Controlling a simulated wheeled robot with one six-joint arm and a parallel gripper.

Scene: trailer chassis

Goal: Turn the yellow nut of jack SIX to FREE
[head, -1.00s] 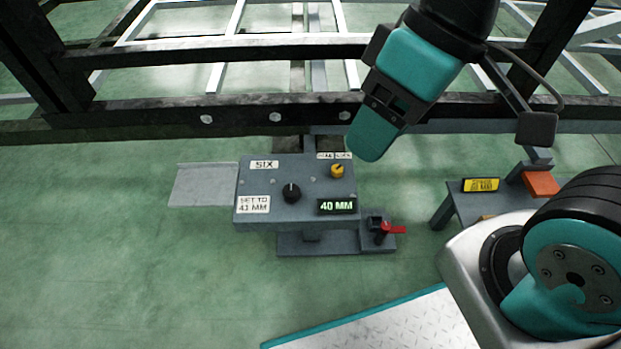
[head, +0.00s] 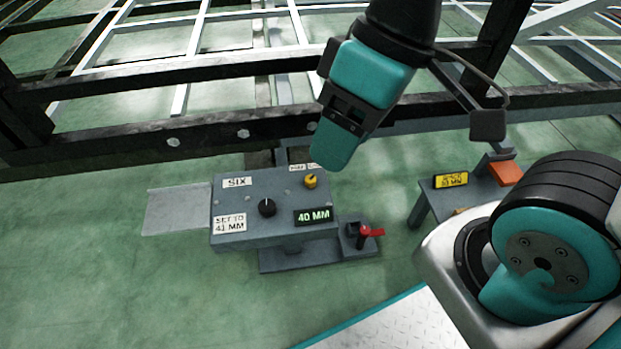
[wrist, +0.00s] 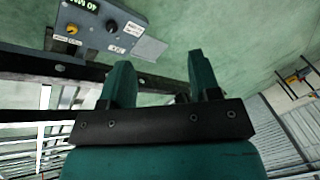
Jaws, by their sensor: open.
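The grey jack box (head: 240,240) labelled SIX stands in front of the dark chassis beam in the head view. Its yellow nut (head: 311,181) is at the top right of the panel, below two small white labels (head: 304,167) that are partly covered by my gripper. The nut also shows in the wrist view (wrist: 72,29), at upper left. My gripper (head: 335,150) is above and slightly right of the nut in the head view, apart from it. In the wrist view its two fingers (wrist: 162,80) are spread with nothing between them.
The panel has a black knob (head: 267,208), a display (head: 313,216) reading 40 MM and a "SET TO 41 MM" label (head: 229,223). A red lever (head: 370,232) is at lower right. The chassis beam (head: 130,139) runs behind. A grey stand (head: 440,197) is at right.

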